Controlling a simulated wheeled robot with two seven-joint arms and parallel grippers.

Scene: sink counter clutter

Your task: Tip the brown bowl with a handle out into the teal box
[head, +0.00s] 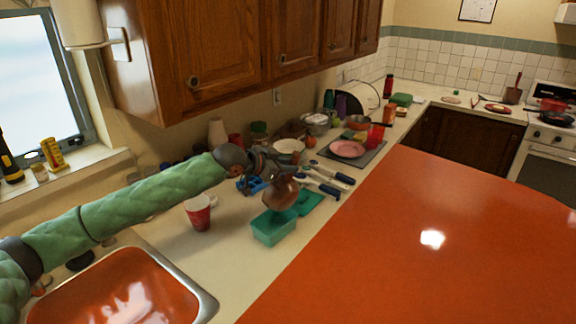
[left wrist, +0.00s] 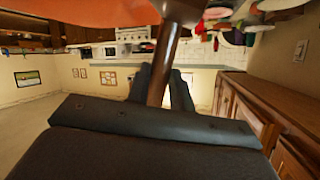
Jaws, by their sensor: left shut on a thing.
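The brown bowl (head: 281,194) hangs tilted just above the teal box (head: 274,230) in the head view. My left gripper (head: 270,168) is shut on its handle, reaching in from the left. In the left wrist view the brown handle (left wrist: 166,62) stands between the two dark fingers (left wrist: 162,92), and part of the bowl (left wrist: 183,8) shows at the top edge. The teal box stands open on the counter; I cannot make out what is in it or in the bowl. My right gripper is not in view.
A red-and-white cup (head: 199,213) stands left of the box, with the orange sink basin (head: 115,290) nearer. Blue-handled utensils (head: 325,178) and a pink plate (head: 348,149) lie beyond the box. Wooden cabinets (head: 225,45) overhang the back. The large orange surface (head: 430,210) at right is clear.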

